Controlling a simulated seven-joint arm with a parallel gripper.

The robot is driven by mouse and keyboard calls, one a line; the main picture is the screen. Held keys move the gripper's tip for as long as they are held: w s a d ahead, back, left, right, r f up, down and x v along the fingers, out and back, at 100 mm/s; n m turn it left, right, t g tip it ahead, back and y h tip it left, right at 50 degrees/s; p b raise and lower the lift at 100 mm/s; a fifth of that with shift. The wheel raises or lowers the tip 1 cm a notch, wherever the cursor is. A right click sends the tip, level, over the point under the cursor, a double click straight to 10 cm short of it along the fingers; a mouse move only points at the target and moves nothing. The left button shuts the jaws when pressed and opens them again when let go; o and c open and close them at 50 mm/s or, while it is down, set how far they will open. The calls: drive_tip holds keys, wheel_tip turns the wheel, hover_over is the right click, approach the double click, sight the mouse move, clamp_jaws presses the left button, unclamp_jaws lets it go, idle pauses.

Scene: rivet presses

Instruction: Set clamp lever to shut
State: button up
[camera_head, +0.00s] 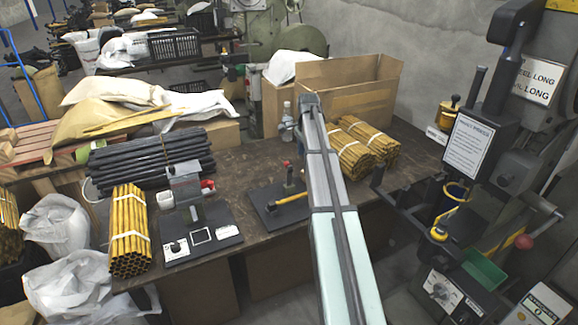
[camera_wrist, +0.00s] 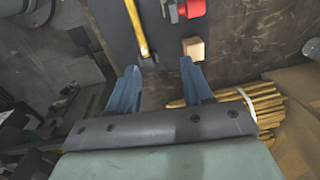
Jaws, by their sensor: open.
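The clamp is on a black base plate (camera_head: 262,216) on the bench, left of my arm in the head view. Its lever has a yellow handle (camera_head: 291,199) lying low over the plate, and a dark upright part with a red tip (camera_head: 286,163) stands behind it. In the wrist view the yellow handle (camera_wrist: 137,25) runs down to a dark end just ahead of the left finger. My gripper (camera_wrist: 160,82) is open, its two blue fingers apart with nothing between them. A red part (camera_wrist: 193,8) and a small wooden block (camera_wrist: 193,48) are ahead of the right finger. My arm hides the gripper in the head view.
A press stand with a black base (camera_head: 200,240) is left of the clamp. Bundles of yellow tubes (camera_head: 130,230) and dark tubes (camera_head: 150,158) lie at the left, with more yellow tubes (camera_head: 370,145) behind my arm. A cardboard box (camera_head: 350,95) stands at the back. A large machine (camera_head: 475,150) is at the right.

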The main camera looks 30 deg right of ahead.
sight(287, 162)
drive_tip(key=w+d+r+n+y, duration=0.1)
drive_tip(key=w+r+n+y, duration=0.1)
drive_tip(key=w+r+n, duration=0.55)
drive_tip(key=a+f+n, duration=0.1)
drive_tip(key=f+n, duration=0.2)
drive_tip(key=f, duration=0.1)
drive_tip(key=s+a+f+n, duration=0.1)
drive_tip(key=a+f+n, duration=0.1)
drive_tip(key=f+n, duration=0.2)
drive_tip(key=a+f+n+y, duration=0.1)
drive_tip(key=a+f+n, duration=0.1)
drive_tip(key=f+n, duration=0.2)
drive_tip(key=shift+s+f+g, duration=0.2)
drive_tip(key=shift+f+g, duration=0.2)
drive_tip(key=shift+f, duration=0.35)
clamp_jaws()
idle(0.3)
drive_tip(key=shift+d, duration=0.1)
